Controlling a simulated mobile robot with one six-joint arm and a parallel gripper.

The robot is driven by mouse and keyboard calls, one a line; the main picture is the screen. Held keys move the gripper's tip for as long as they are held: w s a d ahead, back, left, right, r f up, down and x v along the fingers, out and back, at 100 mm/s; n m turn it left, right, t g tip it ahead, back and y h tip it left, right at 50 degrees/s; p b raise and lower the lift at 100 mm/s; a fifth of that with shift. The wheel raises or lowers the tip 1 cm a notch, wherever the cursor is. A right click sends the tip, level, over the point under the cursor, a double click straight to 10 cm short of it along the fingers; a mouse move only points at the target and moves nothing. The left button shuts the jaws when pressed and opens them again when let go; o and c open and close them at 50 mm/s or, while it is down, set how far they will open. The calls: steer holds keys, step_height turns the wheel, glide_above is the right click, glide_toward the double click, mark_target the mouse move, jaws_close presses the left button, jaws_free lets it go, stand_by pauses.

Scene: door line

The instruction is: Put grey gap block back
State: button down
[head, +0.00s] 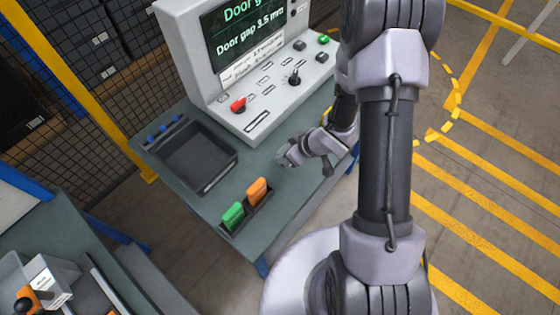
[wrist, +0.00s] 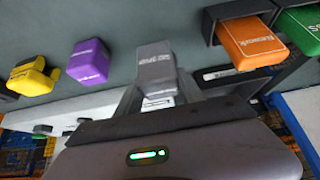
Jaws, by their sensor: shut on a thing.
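The grey gap block (wrist: 155,66) is between the two fingers of my gripper (wrist: 160,92) in the wrist view, with printed lettering on its face. The fingers are shut on it. In the head view my gripper (head: 291,155) is over the green-grey bench, to the right of the dark tray and beyond the small block holder. I cannot tell from these views whether the block touches the bench. The dark block holder (head: 260,208) carries an orange block (head: 257,190) and a green block (head: 232,215). Both also show at the right of the wrist view.
A purple block (wrist: 88,62) and a yellow block (wrist: 33,75) lie left of the grey one in the wrist view. The control console (head: 270,75) stands behind, its screen reading a door gap of 3.5 mm. A dark tray (head: 207,187) is on the bench's left.

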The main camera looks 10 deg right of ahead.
step_height(320, 180, down, 6)
steer(key=shift+r+b, duration=0.2)
steer(key=shift+b, duration=0.55)
steer(key=shift+r, duration=0.15)
steer(key=c, duration=0.7)
jaws_free()
